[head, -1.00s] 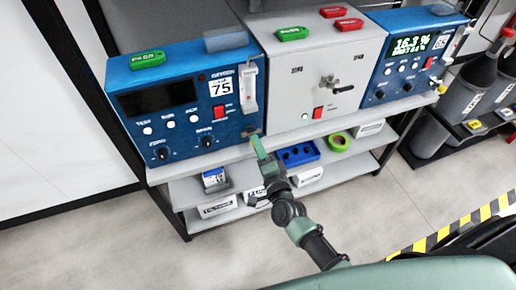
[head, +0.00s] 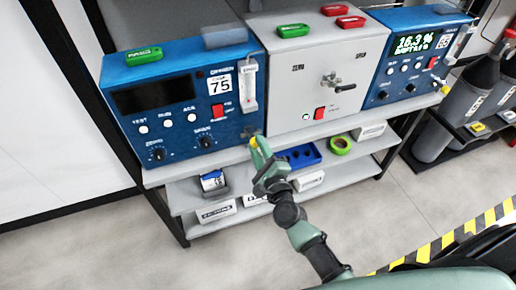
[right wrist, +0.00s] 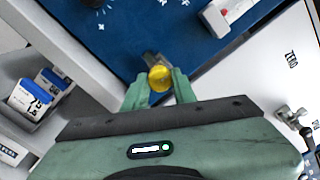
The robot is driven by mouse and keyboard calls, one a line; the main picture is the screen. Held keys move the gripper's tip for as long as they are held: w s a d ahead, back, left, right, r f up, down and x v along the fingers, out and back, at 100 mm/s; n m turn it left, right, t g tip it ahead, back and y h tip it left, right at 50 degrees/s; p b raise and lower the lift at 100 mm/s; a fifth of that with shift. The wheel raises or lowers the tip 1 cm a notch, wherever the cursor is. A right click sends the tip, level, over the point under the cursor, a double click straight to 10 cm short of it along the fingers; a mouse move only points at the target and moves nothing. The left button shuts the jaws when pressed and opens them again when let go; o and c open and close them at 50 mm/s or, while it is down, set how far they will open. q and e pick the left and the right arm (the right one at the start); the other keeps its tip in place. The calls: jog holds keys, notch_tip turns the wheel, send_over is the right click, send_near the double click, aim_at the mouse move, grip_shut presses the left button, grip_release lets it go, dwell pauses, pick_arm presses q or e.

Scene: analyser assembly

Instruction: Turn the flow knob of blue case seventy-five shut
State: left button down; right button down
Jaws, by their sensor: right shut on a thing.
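Blue case seventy-five (head: 185,125) stands on the left of the bench top, with a dark display and a "75" label. A clear flow tube (head: 249,85) is on its right side. The yellow flow knob (head: 253,142) is at the case's lower right corner, partly hidden by my gripper. In the right wrist view the yellow knob (right wrist: 160,78) sits on a grey stem between the fingertips. My right gripper (head: 257,147) is shut on it, one finger on each side. The gripper also shows in the wrist view (right wrist: 152,88). My left gripper is out of view.
A grey case (head: 310,75) with a handle stands right of case seventy-five, then another blue case (head: 405,70). Green and red tags lie on top. The shelf below holds a blue tray (head: 300,156), green tape (head: 340,145) and boxes. Open floor lies in front.

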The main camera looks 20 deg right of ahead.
jog(key=shift+m, duration=0.3)
jog(key=c, duration=1.1)
grip_release()
jog(key=s+b, duration=0.1)
jog(key=s, duration=0.7)
jog(key=shift+d, duration=0.15)
